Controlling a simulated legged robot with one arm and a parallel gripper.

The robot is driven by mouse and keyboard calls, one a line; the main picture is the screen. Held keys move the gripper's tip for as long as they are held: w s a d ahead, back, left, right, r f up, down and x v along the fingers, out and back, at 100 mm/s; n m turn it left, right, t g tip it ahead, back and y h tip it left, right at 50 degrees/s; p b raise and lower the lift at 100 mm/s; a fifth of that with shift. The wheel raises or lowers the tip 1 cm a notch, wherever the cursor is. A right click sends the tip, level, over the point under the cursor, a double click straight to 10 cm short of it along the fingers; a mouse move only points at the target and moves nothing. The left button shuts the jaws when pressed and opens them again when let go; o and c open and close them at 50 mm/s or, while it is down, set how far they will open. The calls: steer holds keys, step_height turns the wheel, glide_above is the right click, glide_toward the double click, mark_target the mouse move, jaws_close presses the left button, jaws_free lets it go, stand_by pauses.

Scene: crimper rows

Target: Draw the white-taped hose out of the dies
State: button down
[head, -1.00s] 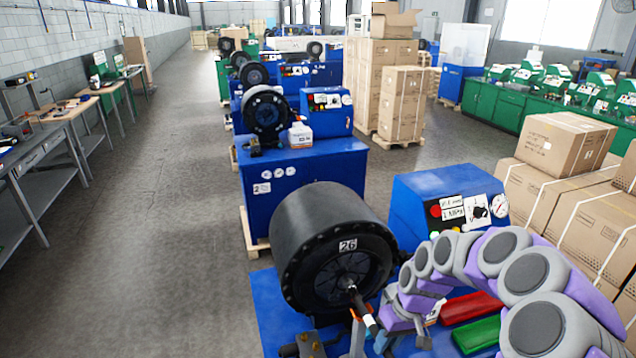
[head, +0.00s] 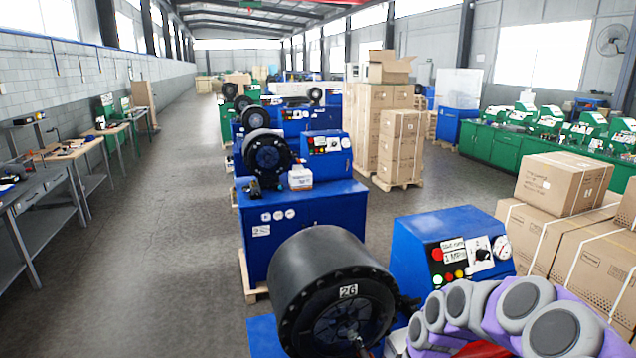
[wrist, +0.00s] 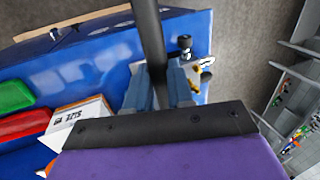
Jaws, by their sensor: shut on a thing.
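The hose (wrist: 150,35) is a black tube in the wrist view, running from the top edge down between the fingers of my gripper (wrist: 160,88). The gripper is shut on it. I cannot make out white tape on it now. The crimper head numbered 26 (head: 318,265) is a large black drum in the lower middle of the head view. Its dark front face with the dies (head: 335,322) is partly cut off by the bottom edge. My gripper is below the head view. I cannot tell whether the hose is still inside the dies.
The blue control box (head: 448,238) with buttons and a gauge stands right of the drum. In the wrist view, a green tray (wrist: 14,96), a red tray (wrist: 22,126) and a white box (wrist: 85,120) lie left. Cartons (head: 560,185) are stacked right. The left aisle (head: 165,215) is clear.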

steer(key=shift+r+p, duration=0.75)
steer(key=shift+r, duration=2.45)
